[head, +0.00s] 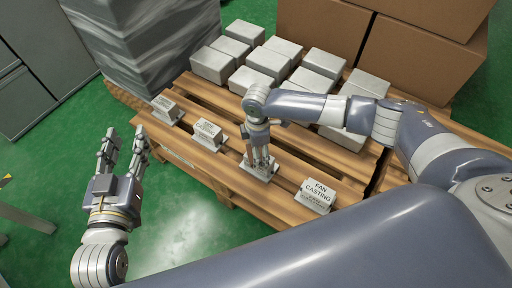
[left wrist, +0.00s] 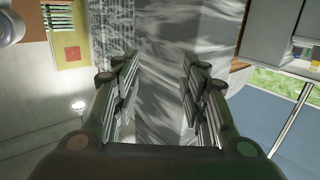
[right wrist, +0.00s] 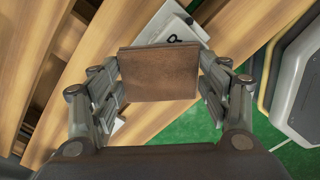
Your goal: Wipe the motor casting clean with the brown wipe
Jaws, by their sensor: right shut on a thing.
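My right gripper (head: 259,164) points down over the pallet's front edge, shut on the brown wipe (right wrist: 158,75), a flat brown piece between its fingers in the right wrist view. Under it is a pale labelled piece (right wrist: 172,24); only a letter like R shows, so I cannot read its whole name. In the head view this piece (head: 258,174) is mostly hidden by the gripper. I cannot tell whether the wipe touches it. My left gripper (head: 126,140) is open and empty, off the pallet's left side above the green floor.
A fan casting label block (head: 315,192) stands to the right. Two more labelled pieces (head: 208,133) (head: 165,106) stand to the left on the wooden pallet (head: 180,142). Grey blocks (head: 266,62) fill the back; cardboard boxes (head: 425,55) and a wrapped stack (head: 150,45) stand behind.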

